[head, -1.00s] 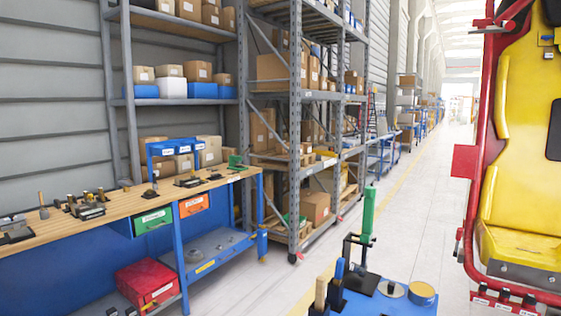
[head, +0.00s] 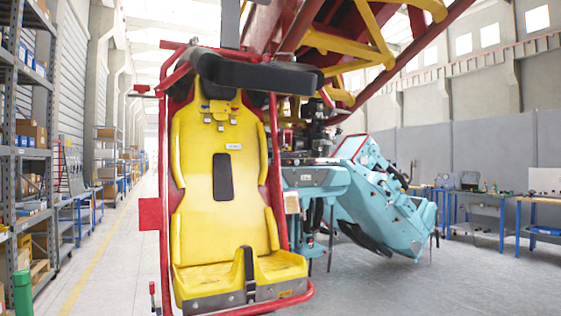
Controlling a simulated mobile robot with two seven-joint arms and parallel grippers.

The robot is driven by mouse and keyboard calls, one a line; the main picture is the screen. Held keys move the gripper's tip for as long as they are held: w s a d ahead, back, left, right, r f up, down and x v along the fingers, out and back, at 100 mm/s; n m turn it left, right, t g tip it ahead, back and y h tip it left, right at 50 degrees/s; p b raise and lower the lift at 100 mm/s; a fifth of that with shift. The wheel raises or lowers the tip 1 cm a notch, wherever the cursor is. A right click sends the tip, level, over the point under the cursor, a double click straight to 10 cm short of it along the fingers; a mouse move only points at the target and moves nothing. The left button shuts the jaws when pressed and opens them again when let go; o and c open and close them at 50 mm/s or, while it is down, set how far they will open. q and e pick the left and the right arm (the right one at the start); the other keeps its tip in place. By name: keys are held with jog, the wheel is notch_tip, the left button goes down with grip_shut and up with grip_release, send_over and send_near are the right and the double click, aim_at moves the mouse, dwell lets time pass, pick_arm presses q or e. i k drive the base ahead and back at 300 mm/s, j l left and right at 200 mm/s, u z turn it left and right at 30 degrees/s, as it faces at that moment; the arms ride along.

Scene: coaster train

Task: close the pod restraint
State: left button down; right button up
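The pod is a yellow seat (head: 194,240) in a red tubular frame (head: 165,180), left of centre in the head view. A dark padded bar (head: 265,76), which looks like the restraint, sits raised across the top of the seat, above the backrest. It sticks out to the right past the frame. The seat front below it is uncovered. A black strap piece (head: 249,270) stands at the middle of the seat's front edge. Neither of my grippers is in view.
A red and yellow steel structure (head: 350,40) rises behind the pod. A light-blue machine (head: 385,215) stands behind it to the right. Shelving (head: 30,150) lines the left side, with a clear aisle (head: 120,240) beside it. Workbenches (head: 480,205) stand far right.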

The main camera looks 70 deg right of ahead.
aim_at(292, 78)
jog(key=z, duration=1.85)
jog(key=i+l+u, duration=0.25)
jog(key=l, duration=0.3)
jog(key=i, duration=0.1)
